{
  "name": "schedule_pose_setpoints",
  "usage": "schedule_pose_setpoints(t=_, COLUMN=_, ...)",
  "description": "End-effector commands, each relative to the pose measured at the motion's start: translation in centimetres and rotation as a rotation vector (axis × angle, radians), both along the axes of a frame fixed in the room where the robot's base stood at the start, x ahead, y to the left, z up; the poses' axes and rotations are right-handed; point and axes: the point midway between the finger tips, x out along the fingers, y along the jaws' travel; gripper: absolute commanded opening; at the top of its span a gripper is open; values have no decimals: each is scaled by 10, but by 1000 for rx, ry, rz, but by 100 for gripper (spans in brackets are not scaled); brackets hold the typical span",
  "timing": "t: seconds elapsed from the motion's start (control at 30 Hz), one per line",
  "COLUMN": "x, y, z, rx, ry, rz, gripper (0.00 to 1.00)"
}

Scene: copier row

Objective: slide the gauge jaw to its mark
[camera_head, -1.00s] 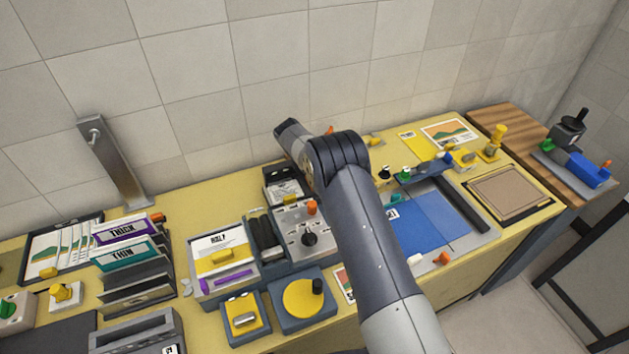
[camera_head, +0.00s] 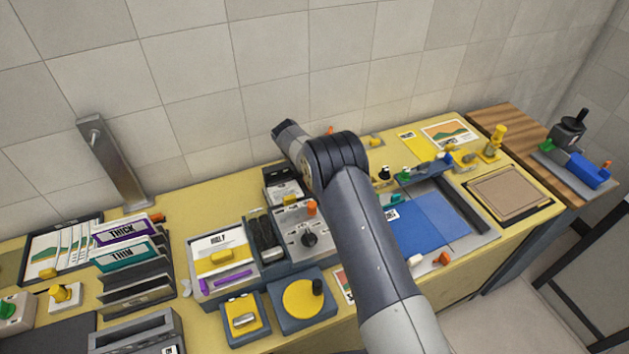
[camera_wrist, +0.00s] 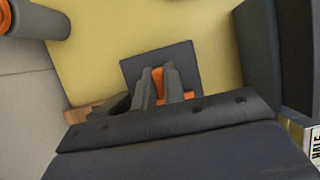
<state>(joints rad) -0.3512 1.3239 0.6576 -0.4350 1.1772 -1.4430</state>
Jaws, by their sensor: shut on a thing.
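In the wrist view my gripper (camera_wrist: 159,85) has its two dark fingers close together, shut on a small orange piece (camera_wrist: 158,78). The orange piece shows as a narrow strip between the fingers, above a dark square plate (camera_wrist: 140,66) on the yellow worktop. It looks like the gauge jaw's grip, but its lower part is hidden by the fingers. No gauge mark can be made out. In the head view my arm hides the gripper and the piece it holds.
A dark cylinder (camera_wrist: 42,22) with orange parts lies at the wrist view's upper left. A dark wall (camera_wrist: 255,60) stands close on the right. In the head view the HALF tray (camera_head: 213,283), a yellow dial (camera_head: 300,297) and a blue mat (camera_head: 435,230) crowd the worktop.

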Motion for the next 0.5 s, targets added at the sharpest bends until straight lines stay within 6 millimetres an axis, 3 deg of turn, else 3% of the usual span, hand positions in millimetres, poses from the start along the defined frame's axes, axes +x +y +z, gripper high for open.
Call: schedule_pose_setpoints(t=0.5, x=-8, y=20, z=0, rx=1, ry=-1, rz=2, gripper=0)
